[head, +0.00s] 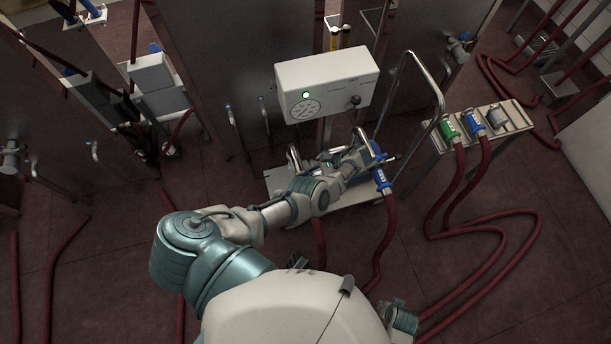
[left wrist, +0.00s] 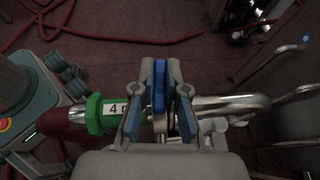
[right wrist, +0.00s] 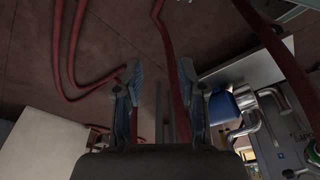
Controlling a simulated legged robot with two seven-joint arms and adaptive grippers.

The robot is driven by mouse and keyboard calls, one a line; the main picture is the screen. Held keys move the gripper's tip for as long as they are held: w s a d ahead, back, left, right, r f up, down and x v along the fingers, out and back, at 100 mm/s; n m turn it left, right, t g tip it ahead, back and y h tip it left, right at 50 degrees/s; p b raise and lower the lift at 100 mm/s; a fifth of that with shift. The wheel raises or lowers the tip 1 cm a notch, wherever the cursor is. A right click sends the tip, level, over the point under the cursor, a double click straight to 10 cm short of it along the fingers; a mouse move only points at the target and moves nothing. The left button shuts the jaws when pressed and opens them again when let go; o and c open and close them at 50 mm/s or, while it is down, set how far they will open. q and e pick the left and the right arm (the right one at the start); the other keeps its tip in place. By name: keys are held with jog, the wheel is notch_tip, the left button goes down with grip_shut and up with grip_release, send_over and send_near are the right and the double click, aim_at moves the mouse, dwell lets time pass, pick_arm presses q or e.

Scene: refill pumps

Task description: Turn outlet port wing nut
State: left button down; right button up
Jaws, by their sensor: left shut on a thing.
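My left gripper (left wrist: 161,82) is shut on a blue wing nut (left wrist: 159,92), which stands between its two blue-padded fingers in the left wrist view. A green hose coupling (left wrist: 94,114) with a white label, partly readable as "4", sits just left of the fingers. A bent metal pipe (left wrist: 235,106) runs off to the right. In the head view my left arm reaches to the pump cart, and its gripper (head: 366,158) is at the pipework there, partly hidden. My right gripper (right wrist: 160,75) is open and empty, with floor and hoses beyond it in the right wrist view.
The pump cart carries a white control box (head: 327,84) with a green light and a metal handle (head: 437,92). A blue coupling (head: 382,181) with a red hose hangs at its right. A side rack (head: 507,122) holds several couplings. Red hoses cross the floor.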

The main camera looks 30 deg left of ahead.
pick_arm(q)
jog(key=shift+a+f+n+g+h, duration=0.1)
jog(key=shift+f+n+g+h, duration=0.1)
jog(key=shift+n+g+h, duration=0.1)
jog(key=shift+r+n+h+b, duration=0.15)
jog(key=shift+n+h+b, duration=0.15)
jog(key=shift+b, duration=0.2)
pick_arm(e)
notch_tip(320, 180, up, 3)
jog(key=shift+w+a+f, duration=0.1)
jog(key=shift+w, duration=0.05)
pick_arm(q)
jog(key=c, duration=1.2)
grip_release()
jog(key=shift+w, duration=0.1)
pick_arm(e)
jog(key=shift+r, duration=0.2)
